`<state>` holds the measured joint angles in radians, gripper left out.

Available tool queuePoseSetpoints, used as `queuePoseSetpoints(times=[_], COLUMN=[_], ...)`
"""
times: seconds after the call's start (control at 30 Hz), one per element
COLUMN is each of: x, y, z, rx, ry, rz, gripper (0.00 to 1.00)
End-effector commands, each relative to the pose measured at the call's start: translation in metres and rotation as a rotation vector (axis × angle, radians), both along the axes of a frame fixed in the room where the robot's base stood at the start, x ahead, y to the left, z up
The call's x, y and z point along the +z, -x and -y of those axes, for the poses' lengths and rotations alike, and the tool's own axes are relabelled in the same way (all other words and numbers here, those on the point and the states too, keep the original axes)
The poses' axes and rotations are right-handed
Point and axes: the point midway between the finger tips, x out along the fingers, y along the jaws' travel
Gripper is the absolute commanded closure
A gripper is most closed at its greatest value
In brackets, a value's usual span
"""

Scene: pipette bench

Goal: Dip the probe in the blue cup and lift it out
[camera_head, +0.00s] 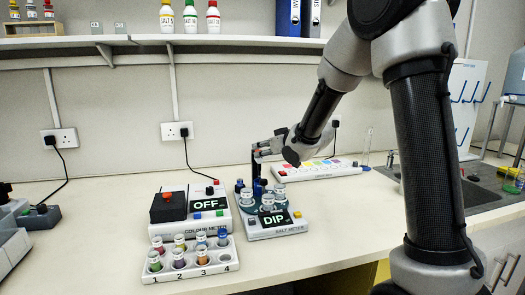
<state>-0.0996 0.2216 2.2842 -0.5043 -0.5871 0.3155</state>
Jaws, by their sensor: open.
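The salt meter (290,229) stands on the bench at the picture's middle, its screen reading DIP. Several small labelled cups (267,201) stand on it; some blue shows among them, but I cannot tell which one is the blue cup. A dark upright piece (255,172) rises at the back of the meter, with a blue part low down; the probe seems to be here, but it is too small to tell apart. My gripper (262,150) is open, above the back of the meter, close to the top of this upright piece. I cannot tell whether they touch.
The colour meter (218,220), reading OFF, stands left of the salt meter. A white rack (190,262) of coloured vials stands in front of it. A long white strip (318,170) with coloured patches lies behind.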

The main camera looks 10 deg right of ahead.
Motion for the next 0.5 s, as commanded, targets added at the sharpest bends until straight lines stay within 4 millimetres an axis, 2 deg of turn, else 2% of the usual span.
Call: queuePoseSetpoints(times=[0.3,0.5], x=[0.028,0.037], y=[0.060,0.082], z=[0.026,0.035], rx=[-0.003,-0.002], ry=[0.000,0.000], rz=[0.004,0.002], gripper=[0.56,0.56])
